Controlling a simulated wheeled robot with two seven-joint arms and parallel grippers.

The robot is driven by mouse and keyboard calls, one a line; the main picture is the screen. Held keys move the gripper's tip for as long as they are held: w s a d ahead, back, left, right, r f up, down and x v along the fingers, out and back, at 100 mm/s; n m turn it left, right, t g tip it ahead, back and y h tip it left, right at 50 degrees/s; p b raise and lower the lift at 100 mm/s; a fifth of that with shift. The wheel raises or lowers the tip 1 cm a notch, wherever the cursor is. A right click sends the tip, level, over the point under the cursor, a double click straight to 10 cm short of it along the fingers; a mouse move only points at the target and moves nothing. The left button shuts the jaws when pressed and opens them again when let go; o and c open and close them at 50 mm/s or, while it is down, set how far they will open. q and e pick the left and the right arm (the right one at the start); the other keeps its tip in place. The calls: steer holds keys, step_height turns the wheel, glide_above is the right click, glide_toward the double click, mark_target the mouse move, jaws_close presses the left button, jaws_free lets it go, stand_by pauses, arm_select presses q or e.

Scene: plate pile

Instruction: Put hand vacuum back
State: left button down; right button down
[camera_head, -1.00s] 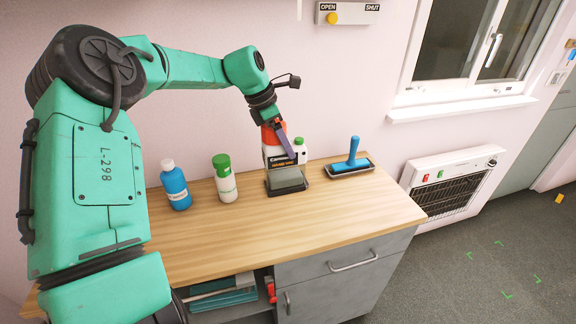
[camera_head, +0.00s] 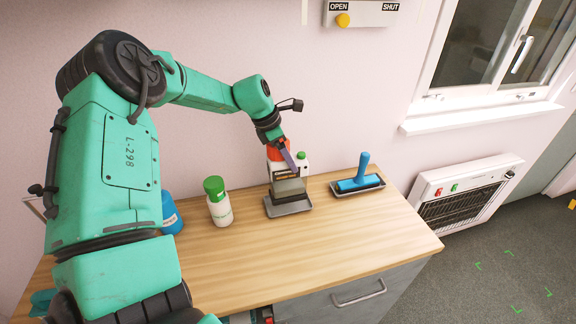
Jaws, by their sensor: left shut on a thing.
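The hand vacuum (camera_head: 290,186), with an orange-red top and a pale lower body, is upright at a small grey tray (camera_head: 290,209) on the wooden counter. My left gripper (camera_head: 286,152) reaches down from the upper left and is shut on the vacuum near its orange top. The gripper's fingers partly hide the vacuum's upper part. The vacuum's dark lower end is over or on the tray; I cannot tell whether it touches. My right gripper is not in view.
A white green-capped bottle (camera_head: 219,202) and a partly hidden blue bottle (camera_head: 171,214) stand left. A blue roller (camera_head: 361,178) lies in a tray at right. The front right counter (camera_head: 340,232) is clear.

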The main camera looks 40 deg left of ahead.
mark_target(288, 176)
arm_select(q)
step_height(288, 176, down, 3)
steer(key=shift+w+p, duration=0.1)
steer(key=shift+p, duration=0.35)
steer(key=shift+f, duration=0.35)
jaws_free()
